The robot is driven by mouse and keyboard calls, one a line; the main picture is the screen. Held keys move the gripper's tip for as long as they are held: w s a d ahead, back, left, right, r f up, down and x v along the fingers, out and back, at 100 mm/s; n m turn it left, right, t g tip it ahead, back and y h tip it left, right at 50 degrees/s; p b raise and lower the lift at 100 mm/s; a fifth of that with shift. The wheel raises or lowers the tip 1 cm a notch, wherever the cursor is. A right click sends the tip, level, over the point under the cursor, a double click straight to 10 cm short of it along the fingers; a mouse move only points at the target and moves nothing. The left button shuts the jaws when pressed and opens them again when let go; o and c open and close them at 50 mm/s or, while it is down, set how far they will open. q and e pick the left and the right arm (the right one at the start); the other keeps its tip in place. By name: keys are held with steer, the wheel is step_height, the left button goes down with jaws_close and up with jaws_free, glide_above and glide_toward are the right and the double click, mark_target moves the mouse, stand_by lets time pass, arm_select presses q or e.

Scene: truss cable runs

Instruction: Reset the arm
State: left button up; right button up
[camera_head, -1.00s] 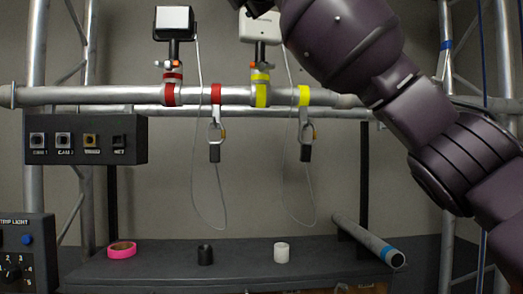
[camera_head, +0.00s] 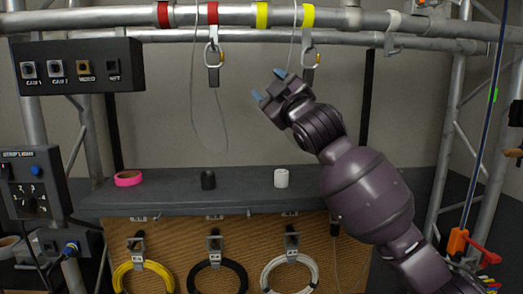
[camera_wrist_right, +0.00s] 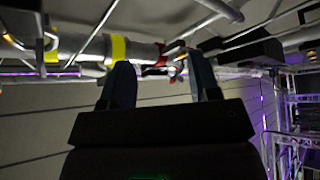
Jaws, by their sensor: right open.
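My right arm comes in from the lower right in the head view. Its right gripper (camera_head: 270,85) is open and empty, raised in front of the back wall just left of the carabiner (camera_head: 309,62) under the yellow band. In the right wrist view the two blue-grey fingers (camera_wrist_right: 160,85) stand apart with nothing between them. The truss pipe (camera_head: 120,19) with red bands (camera_head: 213,12) and yellow bands (camera_head: 262,14) runs above the gripper. A second carabiner (camera_head: 213,57) hangs under a red band. My left gripper is not in view.
A dark shelf (camera_head: 245,196) holds a pink tape roll (camera_head: 128,178), a black cylinder (camera_head: 208,180) and a white cylinder (camera_head: 281,178). Yellow (camera_head: 128,270), black (camera_head: 190,282) and white (camera_head: 272,265) cable coils hang below. Wall space between is open.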

steer(key=s+d+f+m+h, duration=0.25)
steer(key=d+f+m, duration=0.2)
steer(key=f, duration=0.85)
steer(key=s+d+f+m+g+h, duration=0.1)
steer(key=s+d+f+m+h, duration=0.15)
steer(key=d+f, duration=0.7)
steer(key=s+d+f+m+h, duration=0.2)
steer(key=s+f+m, duration=0.2)
steer(key=f, duration=1.3)
steer(key=s+d+f+m+g+h, duration=0.2)
steer(key=s+d+f, duration=0.3)
steer(key=s+f, duration=0.8)
steer(key=s+d+f+m+g+h, duration=0.2)
steer(key=s+d+f+g+h, duration=0.1)
steer(key=s+f, duration=1.1)
steer(key=shift+s+d+f+g, duration=0.2)
steer(key=shift+s+d+g, duration=0.35)
steer(key=shift+d+g, duration=0.4)
steer(key=shift+a, duration=0.15)
